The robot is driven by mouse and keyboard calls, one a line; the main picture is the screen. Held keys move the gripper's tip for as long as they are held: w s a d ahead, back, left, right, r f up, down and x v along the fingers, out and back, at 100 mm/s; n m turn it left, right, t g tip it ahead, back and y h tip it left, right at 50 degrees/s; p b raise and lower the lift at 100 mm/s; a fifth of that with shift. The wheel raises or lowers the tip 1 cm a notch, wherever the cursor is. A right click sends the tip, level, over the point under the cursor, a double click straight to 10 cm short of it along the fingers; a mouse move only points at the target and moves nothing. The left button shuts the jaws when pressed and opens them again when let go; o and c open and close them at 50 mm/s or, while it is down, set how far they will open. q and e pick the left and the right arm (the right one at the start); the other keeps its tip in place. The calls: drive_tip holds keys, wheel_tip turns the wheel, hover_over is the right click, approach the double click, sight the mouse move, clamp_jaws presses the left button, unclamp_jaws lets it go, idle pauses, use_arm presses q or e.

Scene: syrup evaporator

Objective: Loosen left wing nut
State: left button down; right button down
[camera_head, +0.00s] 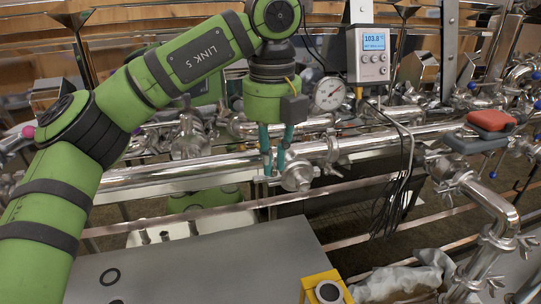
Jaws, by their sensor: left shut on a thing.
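My left arm comes in from the left and its gripper (275,170) points down at the steel pipe in the middle. Its two teal fingers are shut on a small metal part, apparently the left wing nut, which is mostly hidden between the fingertips. My right gripper is not in view.
A controller (373,54) reading 103.8 and a round gauge (329,94) stand behind the pipe. Black cables (396,198) hang to the right. A grey panel (210,265) and yellow block (325,287) lie in front. Branching pipes crowd the right.

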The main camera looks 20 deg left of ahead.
use_arm(q)
drive_tip(key=shift+s+d+f, duration=0.15)
drive_tip(key=shift+f, duration=0.2)
drive_tip(key=c, duration=1.3)
unclamp_jaws()
drive_tip(key=shift+r, duration=0.7)
drive_tip(key=r, duration=1.1)
drive_tip(key=shift+d, duration=0.25)
